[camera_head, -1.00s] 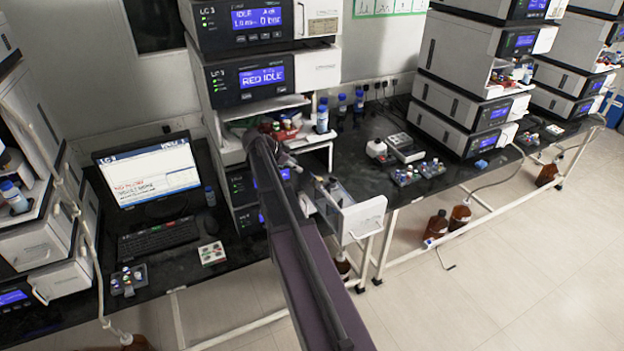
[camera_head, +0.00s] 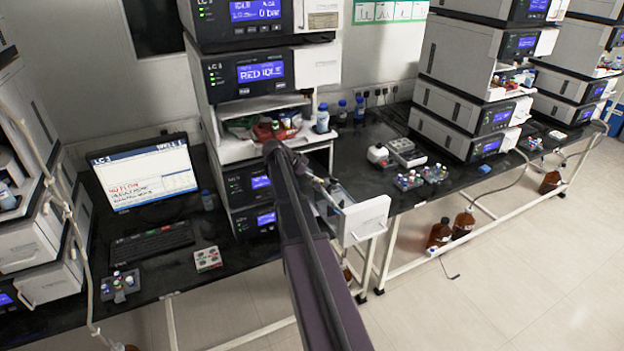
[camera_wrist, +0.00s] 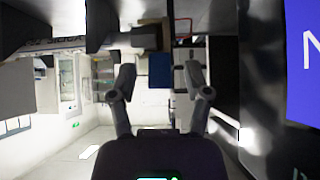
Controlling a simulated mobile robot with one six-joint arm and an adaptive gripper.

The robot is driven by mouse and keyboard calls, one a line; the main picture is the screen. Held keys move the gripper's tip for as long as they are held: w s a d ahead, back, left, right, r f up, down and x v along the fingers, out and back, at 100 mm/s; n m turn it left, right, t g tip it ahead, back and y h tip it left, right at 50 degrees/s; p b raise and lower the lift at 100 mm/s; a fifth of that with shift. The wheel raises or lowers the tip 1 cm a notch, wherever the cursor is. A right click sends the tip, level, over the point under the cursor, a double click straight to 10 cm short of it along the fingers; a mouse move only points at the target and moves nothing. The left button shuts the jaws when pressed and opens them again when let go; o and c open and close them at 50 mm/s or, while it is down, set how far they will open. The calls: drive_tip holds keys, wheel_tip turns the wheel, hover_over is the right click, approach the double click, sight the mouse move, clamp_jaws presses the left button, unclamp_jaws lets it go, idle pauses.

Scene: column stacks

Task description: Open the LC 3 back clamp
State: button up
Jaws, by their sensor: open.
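The LC 3 stack (camera_head: 265,95) stands left of centre in the head view, with lit blue displays. A white-fronted drawer (camera_head: 365,219) stands pulled out low on its right side. My dark arm crosses in front of the stack and hides part of it. The end of the arm is by the drawer's inner side, small and partly hidden. In the wrist view my gripper (camera_wrist: 160,76) is open, its two fingertips apart with nothing held. A dark blue block (camera_wrist: 160,70) shows between and beyond the fingertips. I cannot make out the back clamp in either view.
A monitor (camera_head: 145,177) and keyboard (camera_head: 151,242) are on the bench left of the stack. Bottles and small racks (camera_head: 409,181) stand to the right. In the wrist view a dark panel with a blue display (camera_wrist: 305,60) is close on the right.

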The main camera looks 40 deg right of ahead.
drive_tip(key=shift+d, duration=0.1)
clamp_jaws()
